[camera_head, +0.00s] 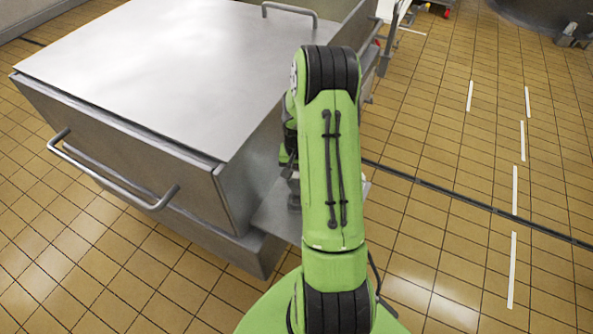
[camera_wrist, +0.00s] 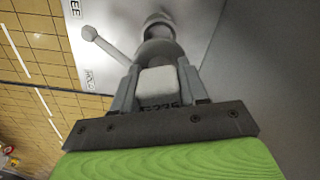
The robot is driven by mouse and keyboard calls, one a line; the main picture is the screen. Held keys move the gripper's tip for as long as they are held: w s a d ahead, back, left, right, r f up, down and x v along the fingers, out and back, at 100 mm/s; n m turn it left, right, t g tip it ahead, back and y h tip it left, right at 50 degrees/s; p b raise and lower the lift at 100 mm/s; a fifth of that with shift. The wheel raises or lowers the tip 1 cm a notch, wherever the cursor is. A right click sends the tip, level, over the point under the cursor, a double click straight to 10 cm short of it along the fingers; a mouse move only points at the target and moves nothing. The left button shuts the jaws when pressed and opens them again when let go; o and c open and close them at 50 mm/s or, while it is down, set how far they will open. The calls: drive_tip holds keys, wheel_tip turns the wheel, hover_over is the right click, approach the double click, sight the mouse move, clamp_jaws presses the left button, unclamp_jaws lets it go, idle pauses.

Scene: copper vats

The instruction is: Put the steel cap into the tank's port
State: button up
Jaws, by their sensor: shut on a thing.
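The steel tank (camera_head: 160,75) is a large box with a flat lid at the left of the head view. In the wrist view, my gripper (camera_wrist: 158,70) is shut on the steel cap (camera_wrist: 157,82), whose pale, rounded block shows between the fingers. Just beyond it is a round grey metal fitting (camera_wrist: 160,48), apparently the tank's port, in line with the cap. A lever with a ball knob (camera_wrist: 89,33) sticks out to its left. I cannot tell whether the cap touches or enters the port. In the head view my green arm hides the gripper and cap.
A bar handle (camera_head: 110,180) juts from the tank's front, and another handle (camera_head: 290,12) stands on the lid's far side. A flat steel ledge (camera_head: 272,212) lies low beside my arm. The tiled floor (camera_head: 440,150) at right is mostly open.

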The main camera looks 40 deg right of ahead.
drive_tip(key=shift+f+b, duration=0.55)
drive_tip(key=shift+f, duration=0.65)
drive_tip(key=shift+f, duration=0.1)
drive_tip(key=shift+f+b, duration=2.15)
drive_tip(key=shift+f, duration=0.35)
drive_tip(key=shift+f+b, duration=0.45)
drive_tip(key=shift+f, duration=0.1)
drive_tip(key=o, duration=1.3)
drive_tip(key=shift+c, duration=0.2)
wheel_tip(320, 180, up, 16)
drive_tip(key=p, duration=0.5)
drive_tip(key=shift+f, duration=0.1)
